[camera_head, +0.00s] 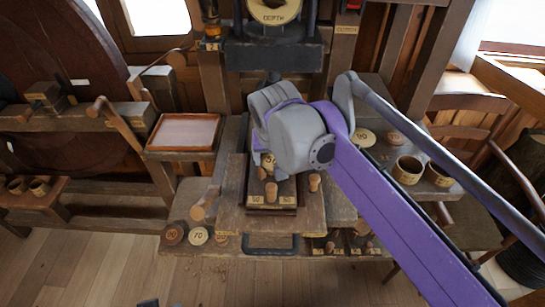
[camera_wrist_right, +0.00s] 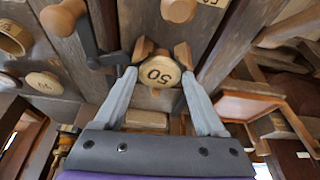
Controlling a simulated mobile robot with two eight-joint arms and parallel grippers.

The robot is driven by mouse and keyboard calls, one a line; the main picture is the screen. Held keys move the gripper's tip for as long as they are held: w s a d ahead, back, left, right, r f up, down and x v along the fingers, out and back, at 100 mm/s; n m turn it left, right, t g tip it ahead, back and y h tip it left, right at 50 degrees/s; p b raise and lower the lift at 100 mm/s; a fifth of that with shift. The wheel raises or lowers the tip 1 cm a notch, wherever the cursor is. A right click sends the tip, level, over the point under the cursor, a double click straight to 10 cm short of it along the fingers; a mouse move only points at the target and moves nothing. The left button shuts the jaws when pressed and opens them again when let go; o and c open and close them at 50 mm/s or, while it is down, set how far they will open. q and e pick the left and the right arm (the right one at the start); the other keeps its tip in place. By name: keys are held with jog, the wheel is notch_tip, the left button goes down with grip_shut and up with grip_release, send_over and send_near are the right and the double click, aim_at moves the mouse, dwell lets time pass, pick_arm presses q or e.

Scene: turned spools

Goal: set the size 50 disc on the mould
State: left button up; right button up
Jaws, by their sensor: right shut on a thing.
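The size 50 disc (camera_wrist_right: 160,72), pale wood with a dark "50" on its face, is between the two fingertips of my right gripper (camera_wrist_right: 158,68) in the wrist view. The fingers touch it from both sides. In the head view my right gripper (camera_head: 272,168) hangs over the middle of the bench, and the disc is mostly hidden behind it. Below it in that view is a dark framed block (camera_head: 271,208) with pale number labels and a knobbed wooden peg (camera_head: 271,191) at its front. I cannot tell for sure that this block is the mould. My left gripper is not seen.
Other numbered discs, such as the 70 (camera_head: 198,236) and the 90 (camera_head: 363,137), lie on the bench. Wooden cups (camera_head: 408,170) stand at the right. A framed tray (camera_head: 184,133) is at the left. A dark press head (camera_head: 273,53) stands behind.

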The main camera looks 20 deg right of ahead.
jog(key=shift+f, duration=0.2)
jog(key=o, duration=1.2)
jog(key=shift+o, duration=0.2)
jog(key=shift+r, duration=0.35)
jog(key=p+v, duration=0.1)
jog(key=v, duration=1)
jog(key=shift+s+r, duration=0.2)
jog(key=shift+r, duration=0.15)
